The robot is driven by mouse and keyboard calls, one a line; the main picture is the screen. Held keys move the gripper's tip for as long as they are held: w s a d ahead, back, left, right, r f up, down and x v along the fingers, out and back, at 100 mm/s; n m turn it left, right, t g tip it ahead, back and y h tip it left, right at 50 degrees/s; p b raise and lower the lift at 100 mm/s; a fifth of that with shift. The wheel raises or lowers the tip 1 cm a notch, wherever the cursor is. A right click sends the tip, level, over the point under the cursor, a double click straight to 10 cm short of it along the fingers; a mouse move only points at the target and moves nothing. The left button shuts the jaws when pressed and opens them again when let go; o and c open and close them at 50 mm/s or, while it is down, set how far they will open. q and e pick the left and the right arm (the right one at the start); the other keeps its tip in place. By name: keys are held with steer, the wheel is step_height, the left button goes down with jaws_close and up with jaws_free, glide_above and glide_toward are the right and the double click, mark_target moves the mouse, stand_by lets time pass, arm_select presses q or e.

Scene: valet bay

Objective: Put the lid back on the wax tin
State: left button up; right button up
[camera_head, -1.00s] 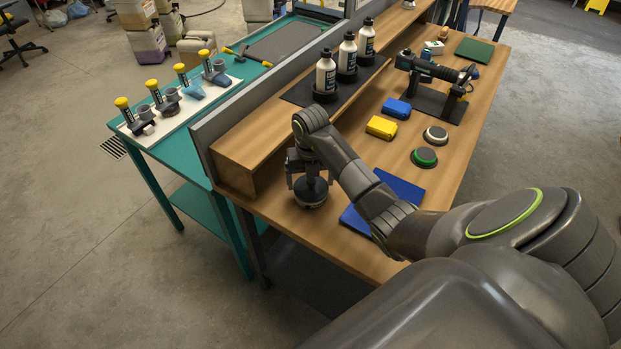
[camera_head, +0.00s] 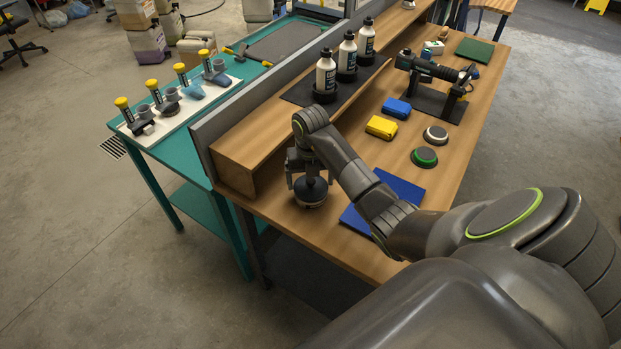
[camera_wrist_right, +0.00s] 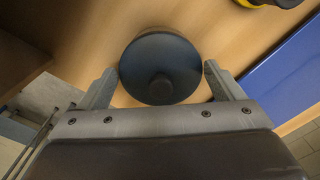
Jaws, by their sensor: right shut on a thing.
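My right gripper (camera_head: 310,179) points down at the near left end of the wooden bench. It is shut on a dark round lid (camera_head: 311,190) with a knob on top. In the right wrist view the lid (camera_wrist_right: 160,52) lies between the two fingers. The wax tin (camera_head: 312,205) shows only as a narrow band under the lid, low on the bench. The lid hides the tin's top, so I cannot tell whether the lid is fully seated. My left gripper is not in view.
A blue flat panel (camera_head: 399,190) lies right of the gripper, partly behind my arm. A raised wooden shelf (camera_head: 235,150) stands close on the left. Yellow (camera_head: 381,127) and blue (camera_head: 396,108) blocks and round pads (camera_head: 424,156) lie farther back. The bench's near edge is close.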

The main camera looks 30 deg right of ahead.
steer(key=shift+f, duration=0.15)
stand_by(0.4)
steer(key=o, duration=0.7)
steer(key=shift+o, duration=0.2)
steer(key=shift+r+p, duration=2.7)
steer(key=shift+r, duration=0.85)
jaws_close()
